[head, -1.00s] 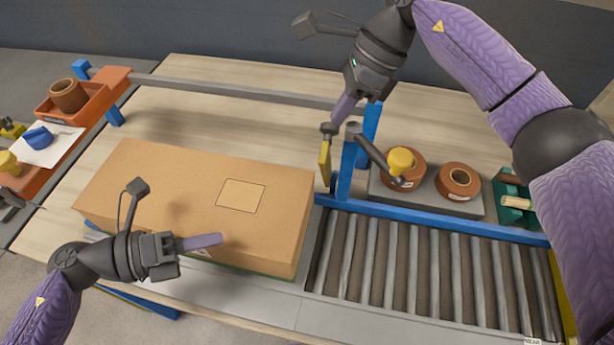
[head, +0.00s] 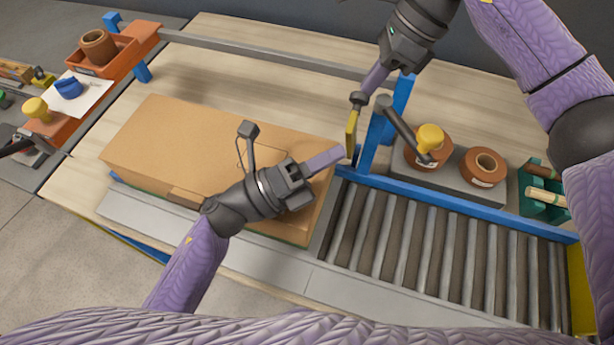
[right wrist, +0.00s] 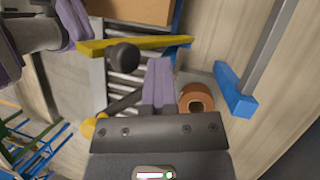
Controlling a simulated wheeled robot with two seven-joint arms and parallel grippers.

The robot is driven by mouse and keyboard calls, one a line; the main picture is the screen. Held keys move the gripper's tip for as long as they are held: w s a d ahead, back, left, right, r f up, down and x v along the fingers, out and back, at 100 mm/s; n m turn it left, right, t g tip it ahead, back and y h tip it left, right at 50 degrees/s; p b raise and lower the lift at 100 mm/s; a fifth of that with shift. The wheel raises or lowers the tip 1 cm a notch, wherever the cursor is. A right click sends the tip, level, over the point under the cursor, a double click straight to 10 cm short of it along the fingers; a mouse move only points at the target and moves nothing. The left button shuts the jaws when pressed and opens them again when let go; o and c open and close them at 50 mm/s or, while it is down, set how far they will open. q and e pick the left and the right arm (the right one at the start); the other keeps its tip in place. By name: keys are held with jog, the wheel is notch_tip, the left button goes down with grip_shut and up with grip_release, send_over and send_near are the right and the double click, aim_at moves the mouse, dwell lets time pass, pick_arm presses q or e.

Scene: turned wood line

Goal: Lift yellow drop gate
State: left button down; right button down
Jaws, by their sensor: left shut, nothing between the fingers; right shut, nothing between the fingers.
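The yellow drop gate (head: 351,134) stands as a narrow upright bar between the carton's right end and the roller conveyor; in the right wrist view it is a long yellow bar (right wrist: 95,47). A dark lever with a yellow knob (head: 430,138) is on the blue post beside it. My left gripper (head: 338,154) is shut and empty, its purple fingertips close to the gate's left side; contact cannot be told. My right gripper (head: 366,88) is shut and empty, just above the gate's top end in the head view; its fingers show in the right wrist view (right wrist: 158,83).
A big carton (head: 165,140) lies left of the gate, partly under my left arm. The roller conveyor (head: 440,250) right of the gate is empty. Tape rolls (head: 485,166) stand on a grey plate behind it. A grey rail (head: 270,58) crosses the table's back.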

aim_at(354, 132)
pick_arm(q)
jog(key=shift+w+d+r, duration=0.15)
jog(key=shift+w+r, duration=0.1)
jog(key=shift+w, duration=0.2)
jog(key=shift+w, duration=0.1)
jog(key=shift+w+d+r, duration=0.1)
jog(key=shift+w+r, duration=0.45)
jog(key=shift+w, duration=0.3)
